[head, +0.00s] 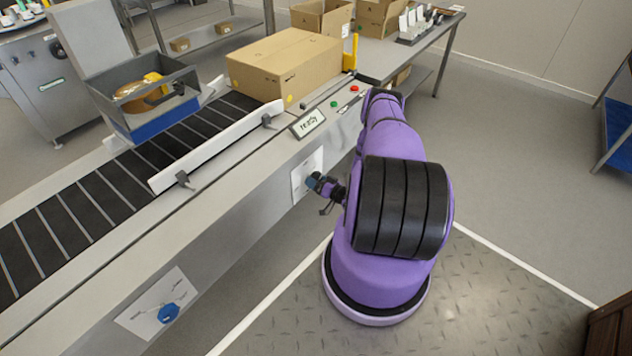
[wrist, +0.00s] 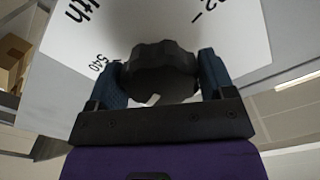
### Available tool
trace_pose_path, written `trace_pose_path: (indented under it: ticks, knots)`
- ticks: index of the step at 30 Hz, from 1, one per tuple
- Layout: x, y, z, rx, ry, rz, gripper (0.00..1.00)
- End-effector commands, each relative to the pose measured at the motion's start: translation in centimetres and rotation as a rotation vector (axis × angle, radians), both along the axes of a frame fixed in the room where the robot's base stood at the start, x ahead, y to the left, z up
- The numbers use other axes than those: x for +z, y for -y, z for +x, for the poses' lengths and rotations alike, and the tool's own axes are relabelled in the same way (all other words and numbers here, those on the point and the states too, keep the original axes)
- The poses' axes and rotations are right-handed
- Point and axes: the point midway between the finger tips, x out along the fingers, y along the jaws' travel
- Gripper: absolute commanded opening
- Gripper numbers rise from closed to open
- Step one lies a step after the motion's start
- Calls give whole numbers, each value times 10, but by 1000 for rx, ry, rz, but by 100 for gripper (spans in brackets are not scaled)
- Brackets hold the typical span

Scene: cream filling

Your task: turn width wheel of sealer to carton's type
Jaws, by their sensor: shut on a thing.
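The width wheel (wrist: 160,62) is a dark, ridged knob on a white dial plate in the wrist view. My gripper (wrist: 160,78) is shut on the wheel, one blue finger on each side. In the head view my gripper (head: 316,183) is at the white plate (head: 305,178) on the side of the sealer (head: 240,196), and the wheel is hidden there. The carton (head: 285,64) is brown and closed, and sits on the sealer's belt. Its type cannot be read.
A "ready" sign (head: 308,124) stands above my gripper, near green and red buttons. A second plate with a blue knob (head: 169,313) is at lower left. A grey bin (head: 145,92) stands over the belt. Open floor lies right of my arm.

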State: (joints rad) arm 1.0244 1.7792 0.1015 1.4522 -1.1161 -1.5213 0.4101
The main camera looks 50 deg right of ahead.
Motion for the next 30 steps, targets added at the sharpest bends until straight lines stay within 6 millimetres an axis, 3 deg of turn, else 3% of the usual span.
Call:
trace_pose_path:
  ticks: [18, 30]
  knots:
    - [1, -1, -1, -2, -46, 578, 52]
    - [1, -2, -2, -2, -69, 851, 52]
